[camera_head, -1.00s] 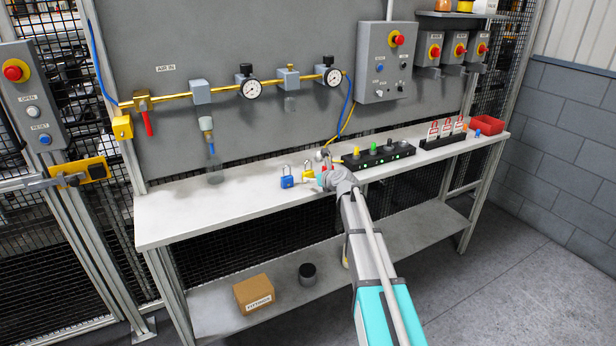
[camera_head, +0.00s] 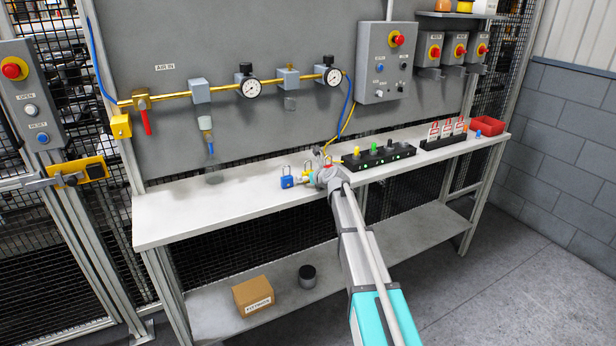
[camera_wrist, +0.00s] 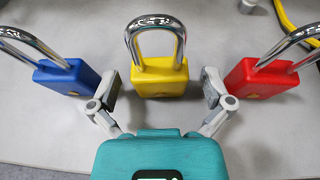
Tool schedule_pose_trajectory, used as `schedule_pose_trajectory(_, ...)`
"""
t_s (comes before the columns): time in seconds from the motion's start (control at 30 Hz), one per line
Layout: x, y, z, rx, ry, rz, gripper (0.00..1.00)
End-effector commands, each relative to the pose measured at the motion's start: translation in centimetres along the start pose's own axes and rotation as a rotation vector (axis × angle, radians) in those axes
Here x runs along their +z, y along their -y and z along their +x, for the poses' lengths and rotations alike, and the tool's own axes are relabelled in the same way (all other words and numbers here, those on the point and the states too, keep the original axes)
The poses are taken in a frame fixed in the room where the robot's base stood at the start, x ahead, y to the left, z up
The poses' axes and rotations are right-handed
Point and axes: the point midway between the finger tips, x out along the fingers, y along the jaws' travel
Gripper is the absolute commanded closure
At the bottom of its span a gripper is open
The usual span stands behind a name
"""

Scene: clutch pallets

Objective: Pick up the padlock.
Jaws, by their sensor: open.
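Three padlocks with steel shackles stand on the bench, and the task's wording does not say which one is meant. In the wrist view the yellow padlock (camera_wrist: 160,78) is in the middle, between the open fingers of my gripper (camera_wrist: 161,92). The fingers are at its two sides with gaps, and nothing is held. The blue padlock (camera_wrist: 67,76) is left of the left finger. The red padlock (camera_wrist: 268,77) is right of the right finger. In the head view the blue padlock (camera_head: 287,182) shows clearly; my arm partly hides the others.
The white bench (camera_head: 180,215) is clear to the left. A black block with coloured buttons (camera_head: 378,155) stands right of my gripper. Farther right are a rack of red tagged padlocks (camera_head: 443,141) and a red bin (camera_head: 487,125). The grey panel with gauges rises behind.

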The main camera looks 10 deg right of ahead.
Motion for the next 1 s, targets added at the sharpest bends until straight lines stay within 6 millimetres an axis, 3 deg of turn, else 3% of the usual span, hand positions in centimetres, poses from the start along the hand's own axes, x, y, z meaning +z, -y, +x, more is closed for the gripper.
schedule_pose_trajectory(0.13,-0.01,0.01,-0.01,0.000,0.000,0.000,0.00)
schedule_pose_trajectory(0.6,-0.01,0.02,-0.01,0.000,0.000,0.000,0.87)
schedule_pose_trajectory(1.0,0.22,0.04,-0.11,0.000,0.000,0.000,0.89)
